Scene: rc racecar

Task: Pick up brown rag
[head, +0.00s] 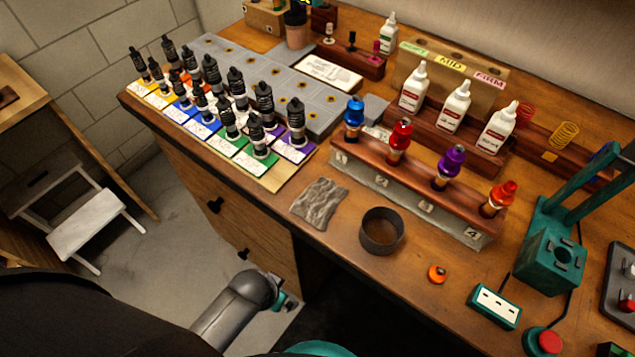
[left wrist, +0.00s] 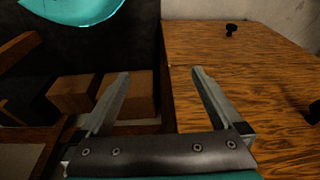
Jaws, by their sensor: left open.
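The rag (head: 319,203) is a crumpled grey-brown cloth lying flat near the front edge of the wooden workbench (head: 345,245), left of a dark ring (head: 381,231). My left gripper (head: 284,302) is low in front of the bench, below the tabletop and apart from the rag; only part of it shows in the head view. In the left wrist view the left gripper (left wrist: 160,73) is open and empty, with wooden drawer fronts (left wrist: 262,85) beyond it. The rag does not show in the left wrist view. My right gripper is not in view.
Several dark bottles (head: 264,103) on coloured cards stand behind and left of the rag. A wooden rack (head: 415,190) with coloured shock absorbers stands behind and right. A white step stool (head: 88,226) is on the floor at left. The tabletop just around the rag is mostly clear.

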